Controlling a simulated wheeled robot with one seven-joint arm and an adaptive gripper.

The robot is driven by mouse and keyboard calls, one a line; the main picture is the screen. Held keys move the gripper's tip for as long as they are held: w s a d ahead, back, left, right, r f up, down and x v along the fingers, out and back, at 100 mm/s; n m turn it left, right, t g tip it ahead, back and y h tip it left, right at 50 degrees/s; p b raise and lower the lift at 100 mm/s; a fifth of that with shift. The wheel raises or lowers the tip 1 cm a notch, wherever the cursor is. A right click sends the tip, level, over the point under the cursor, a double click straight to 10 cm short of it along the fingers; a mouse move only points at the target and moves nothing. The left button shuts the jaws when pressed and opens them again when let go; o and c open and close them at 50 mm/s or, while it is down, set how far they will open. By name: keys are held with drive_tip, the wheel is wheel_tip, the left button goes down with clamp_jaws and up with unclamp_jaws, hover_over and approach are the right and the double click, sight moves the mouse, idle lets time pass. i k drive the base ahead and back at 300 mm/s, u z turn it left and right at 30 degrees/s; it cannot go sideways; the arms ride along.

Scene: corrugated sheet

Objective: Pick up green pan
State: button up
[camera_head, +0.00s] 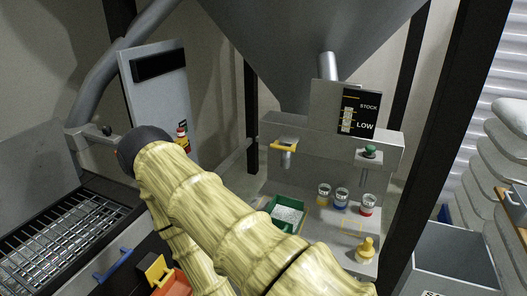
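The green pan (275,220) is a small, shallow green tray holding pale, grainy material. It sits on the grey bench under the hopper, at the left end of its shelf. My pale yellow, bamboo-textured arm crosses the middle of the head view and passes in front of the pan's lower left side, hiding part of the area around it. My arm bends at a dark joint at upper left, and a second link runs down behind the first. My gripper does not show in this view.
Three small jars with coloured bands (341,199) and a yellow knob-like piece (366,249) stand right of the pan. A grey bin (452,262) is at lower right. A metal grate (60,235), blue handle (112,266) and orange container (173,284) lie at lower left.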

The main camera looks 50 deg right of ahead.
sight(288, 215)
drive_tip(key=z, duration=1.65)
